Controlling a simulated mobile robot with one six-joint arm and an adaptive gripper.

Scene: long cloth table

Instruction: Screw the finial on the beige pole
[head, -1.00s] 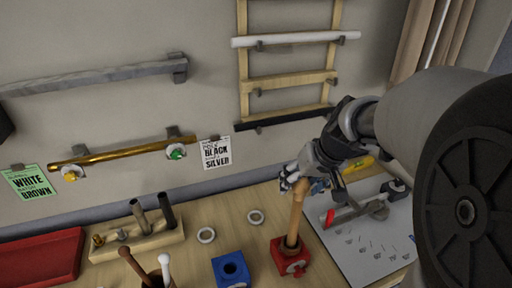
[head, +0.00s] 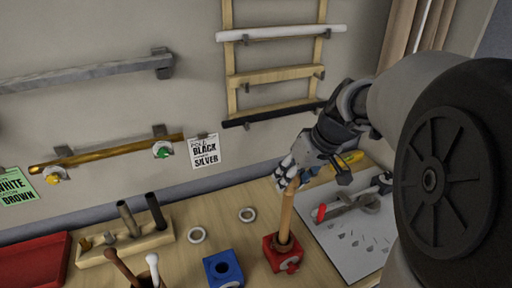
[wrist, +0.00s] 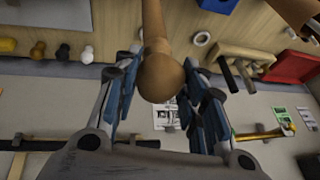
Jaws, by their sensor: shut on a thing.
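The beige pole (head: 287,215) stands nearly upright in the red block (head: 283,255), a dark ring around its foot. My gripper (head: 286,180) is at the pole's top end, coming from above right. In the wrist view, a round tan finial (wrist: 162,78) with a stepped neck sits between the blue fingers of my gripper (wrist: 160,90), in line with the beige pole (wrist: 153,15). My gripper is shut on the finial. In the head view the fingers hide the finial, and I cannot tell how far it is screwed on.
A wooden rack (head: 125,246) holds short rods, near a red tray (head: 32,262). A white board (head: 360,225) with tools lies to the right. Several knobs (wrist: 62,50) stand at the table edge.

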